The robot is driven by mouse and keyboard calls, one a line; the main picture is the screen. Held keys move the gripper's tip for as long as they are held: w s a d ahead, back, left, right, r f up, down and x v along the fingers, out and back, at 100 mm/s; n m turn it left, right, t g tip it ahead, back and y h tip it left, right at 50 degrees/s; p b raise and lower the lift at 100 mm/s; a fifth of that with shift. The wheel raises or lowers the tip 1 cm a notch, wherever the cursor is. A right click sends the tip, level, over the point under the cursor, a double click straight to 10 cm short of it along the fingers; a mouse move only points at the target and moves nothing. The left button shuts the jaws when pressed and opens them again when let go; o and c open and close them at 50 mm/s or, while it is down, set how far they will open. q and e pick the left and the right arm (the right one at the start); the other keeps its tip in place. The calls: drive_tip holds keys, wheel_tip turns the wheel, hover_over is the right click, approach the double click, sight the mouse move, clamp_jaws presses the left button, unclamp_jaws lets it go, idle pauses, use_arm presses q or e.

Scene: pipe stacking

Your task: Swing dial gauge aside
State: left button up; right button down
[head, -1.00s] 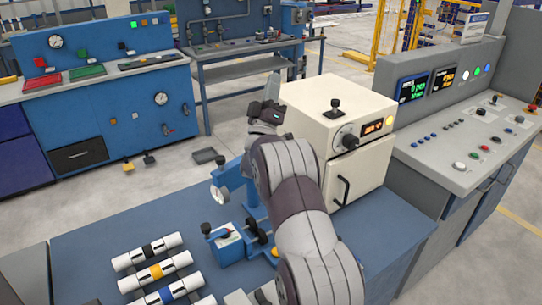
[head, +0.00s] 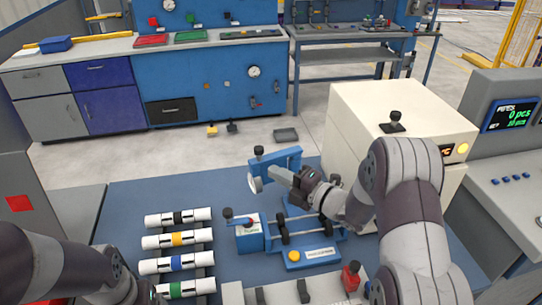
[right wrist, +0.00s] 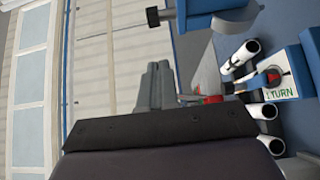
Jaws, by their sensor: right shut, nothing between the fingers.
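The dial gauge (head: 256,185) is a small pale disc at the left end of a blue swing arm (head: 280,162) with a black knob (head: 259,151) on top. The gauge stands on the blue fixture behind the rollers (head: 300,232). My right gripper (head: 274,172) is shut and empty, its tips close beside the gauge and swing arm; contact cannot be told. In the right wrist view the shut fingers (right wrist: 155,88) show, with the blue arm and knob (right wrist: 153,16) above them. My left gripper (head: 152,295) is only partly seen at the bottom edge.
Several white pipes with coloured bands (head: 178,240) lie on a rack to the left. A blue box with a red-knobbed lever (head: 247,232) stands between rack and rollers. A cream machine (head: 390,110) stands behind right. The blue table (head: 140,195) is clear at the back left.

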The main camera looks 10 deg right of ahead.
sight(259, 153)
drive_tip(key=w, duration=0.3)
drive_tip(key=w+a+p, duration=0.1)
drive_tip(key=w, duration=0.2)
drive_tip(key=shift+a+p, duration=0.2)
drive_tip(key=shift+p, duration=0.1)
drive_tip(key=shift+a, duration=0.1)
drive_tip(key=shift+a+f+b, duration=0.1)
drive_tip(key=shift+b, duration=0.25)
drive_tip(key=w+h+b, duration=0.1)
drive_tip(key=b, duration=0.1)
drive_tip(key=w+a+m+t+h+b, duration=0.1)
drive_tip(key=b, duration=0.1)
drive_tip(key=shift+w+a+f, duration=0.15)
drive_tip(key=shift+w+a+r, duration=0.1)
drive_tip(key=shift+w+r, duration=0.05)
drive_tip(key=shift+r, duration=0.25)
